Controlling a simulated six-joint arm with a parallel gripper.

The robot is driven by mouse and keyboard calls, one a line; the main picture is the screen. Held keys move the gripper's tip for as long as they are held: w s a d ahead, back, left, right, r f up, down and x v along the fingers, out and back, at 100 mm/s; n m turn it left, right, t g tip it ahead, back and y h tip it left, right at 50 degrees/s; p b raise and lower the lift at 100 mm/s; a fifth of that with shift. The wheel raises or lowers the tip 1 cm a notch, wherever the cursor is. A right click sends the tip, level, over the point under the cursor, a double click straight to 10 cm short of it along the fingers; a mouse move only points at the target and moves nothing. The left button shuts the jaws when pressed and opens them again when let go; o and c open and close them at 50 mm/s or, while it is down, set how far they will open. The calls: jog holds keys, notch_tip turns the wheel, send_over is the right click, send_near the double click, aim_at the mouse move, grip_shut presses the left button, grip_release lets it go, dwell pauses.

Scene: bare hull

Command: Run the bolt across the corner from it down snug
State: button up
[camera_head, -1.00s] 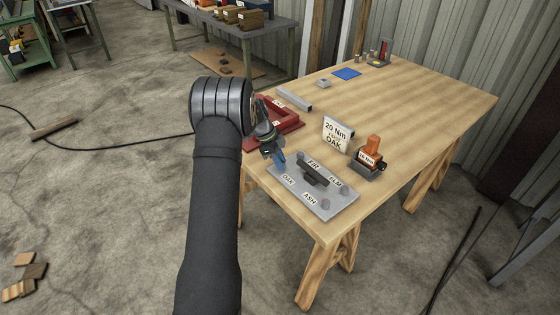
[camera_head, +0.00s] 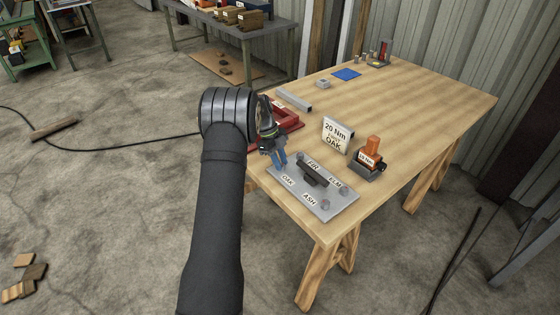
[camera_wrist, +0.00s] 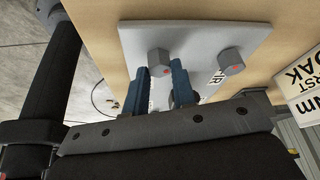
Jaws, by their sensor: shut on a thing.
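A grey plate (camera_head: 303,205) lies near the table's front-left corner, with corners labelled OAK, FIR, ELM and ASH and a dark raised bar across its middle. My gripper (camera_head: 280,163) is low over the OAK corner, its blue fingers pointing down. In the wrist view it (camera_wrist: 161,72) is shut on the OAK bolt (camera_wrist: 160,60), a grey hex head with a red dot. The FIR bolt (camera_wrist: 231,61) stands clear to the right there. The ELM bolt (camera_head: 344,191) and ASH bolt (camera_head: 325,205) stand free. How far each bolt is seated I cannot tell.
A card (camera_head: 337,134) reading 20 Nm, FIRST OAK stands behind the plate. An orange tool (camera_head: 373,147) sits in a dark holder to its right. A red frame (camera_head: 290,119) and a grey bar (camera_head: 294,99) lie behind my gripper. The table's right half is mostly clear.

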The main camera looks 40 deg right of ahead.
jog(key=o, duration=1)
jog(key=shift+r, duration=0.1)
jog(key=v, duration=1.7)
jog(key=x, duration=1.7)
